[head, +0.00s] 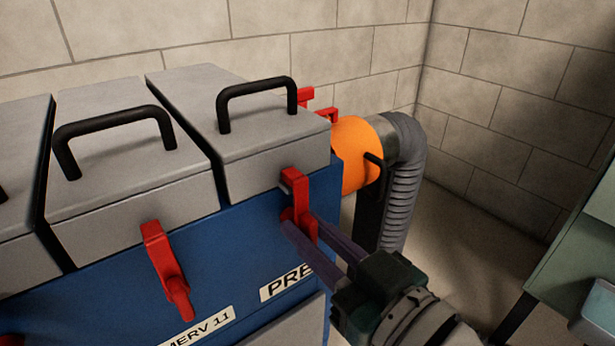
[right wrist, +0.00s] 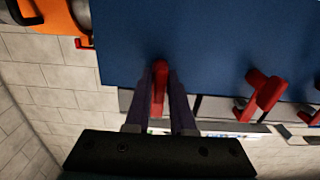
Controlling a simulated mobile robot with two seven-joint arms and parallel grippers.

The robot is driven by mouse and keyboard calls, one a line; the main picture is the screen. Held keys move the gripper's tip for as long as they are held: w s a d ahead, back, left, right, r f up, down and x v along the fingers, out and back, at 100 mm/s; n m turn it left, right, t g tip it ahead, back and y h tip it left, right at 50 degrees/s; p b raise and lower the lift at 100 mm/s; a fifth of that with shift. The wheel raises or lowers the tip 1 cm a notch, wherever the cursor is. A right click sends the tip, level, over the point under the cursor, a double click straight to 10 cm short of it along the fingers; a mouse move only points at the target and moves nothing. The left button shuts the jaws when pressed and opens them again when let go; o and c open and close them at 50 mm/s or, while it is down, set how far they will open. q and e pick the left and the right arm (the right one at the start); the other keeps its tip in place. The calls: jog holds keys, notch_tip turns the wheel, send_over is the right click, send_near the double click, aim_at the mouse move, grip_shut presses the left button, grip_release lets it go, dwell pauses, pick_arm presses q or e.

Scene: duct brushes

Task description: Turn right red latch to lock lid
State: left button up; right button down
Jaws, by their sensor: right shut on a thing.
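The right red latch (head: 300,205) is on the front face of the blue box (head: 210,245), at its right end. It stands upright, its top hooked at the front edge of the grey lid (head: 275,145). My right gripper (head: 305,232) reaches in from the lower right, its fingers on either side of the latch's lower part. In the right wrist view the red latch (right wrist: 160,88) shows between the two fingers (right wrist: 162,100), shut on it. My left gripper is not in view.
Another red latch (head: 165,270) is on the front under the middle lid (head: 130,205). The lids have black handles (head: 255,88). An orange duct collar (head: 355,152) and grey hose (head: 403,180) are at the box's right end. A green table (head: 570,260) stands at far right.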

dwell(0.5)
jog(key=c, duration=0.9)
grip_release()
jog(key=shift+s+d, duration=0.25)
jog(key=p+v, duration=0.3)
jog(key=v, duration=0.6)
jog(key=shift+s, duration=0.15)
